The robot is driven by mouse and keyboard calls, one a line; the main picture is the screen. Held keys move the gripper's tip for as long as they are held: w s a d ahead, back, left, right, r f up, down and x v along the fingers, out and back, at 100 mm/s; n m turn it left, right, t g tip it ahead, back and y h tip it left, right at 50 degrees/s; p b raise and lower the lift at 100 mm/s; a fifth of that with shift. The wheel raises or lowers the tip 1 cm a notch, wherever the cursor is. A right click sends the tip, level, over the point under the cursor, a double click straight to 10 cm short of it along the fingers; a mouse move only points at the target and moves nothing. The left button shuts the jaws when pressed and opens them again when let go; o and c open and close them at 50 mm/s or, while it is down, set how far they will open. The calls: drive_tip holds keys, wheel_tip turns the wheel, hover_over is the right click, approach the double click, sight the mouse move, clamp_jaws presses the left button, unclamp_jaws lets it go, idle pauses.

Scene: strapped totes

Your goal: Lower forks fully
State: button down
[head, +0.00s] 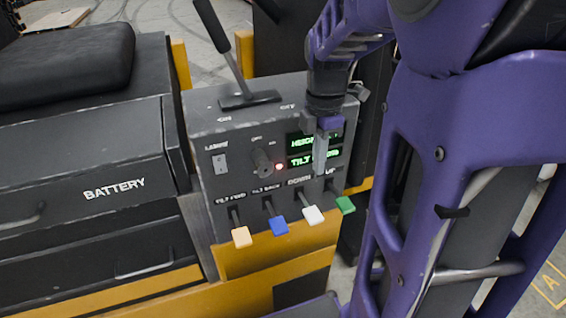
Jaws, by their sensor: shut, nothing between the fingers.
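The grey control panel (225,170) of a forklift faces me. Along its lower front are four coloured paddles: a beige one (242,237) under "TILT FWD", a blue one (278,226) under "TILT BACK", a white one (313,215) under a label that looks like "DOWN", and a green one (346,205) under "UP". My gripper (321,165) is shut and empty, pointing down in front of the panel, above the white and green paddles and apart from them. It partly covers the green displays (300,161), which read "HEIGHT" and "TILT"; their values are hidden. The forks are not in view.
A black lever (229,60) rises from the panel top, between "ON" and "OFF". A lights switch (219,164), a knob (262,162) and a lit red lamp (279,167) sit on the panel face. A black battery box (80,215) and seat (65,68) stand left.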

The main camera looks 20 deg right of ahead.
sight(315, 218)
drive_tip(key=shift+f, duration=0.1)
wheel_tip(315, 218, down, 14)
drive_tip(key=shift+r+b, duration=0.1)
drive_tip(key=shift+b, duration=0.75)
drive_tip(key=f+b, duration=0.1)
drive_tip(key=b, duration=0.1)
drive_tip(key=t+b, duration=0.1)
drive_tip(key=shift+s+d+f+b, duration=0.1)
drive_tip(key=shift+s+f+b, duration=0.15)
drive_tip(key=shift+f+b, duration=0.15)
drive_tip(key=f+b, duration=0.2)
drive_tip(key=shift+s+f+b, duration=0.1)
drive_tip(key=shift+s+b, duration=0.1)
drive_tip(key=shift+b, duration=0.1)
drive_tip(key=shift+s+f, duration=0.1)
drive_tip(key=shift+f, duration=0.05)
drive_tip(key=shift+s+f, duration=0.1)
drive_tip(key=shift+f, duration=0.05)
idle(4.9)
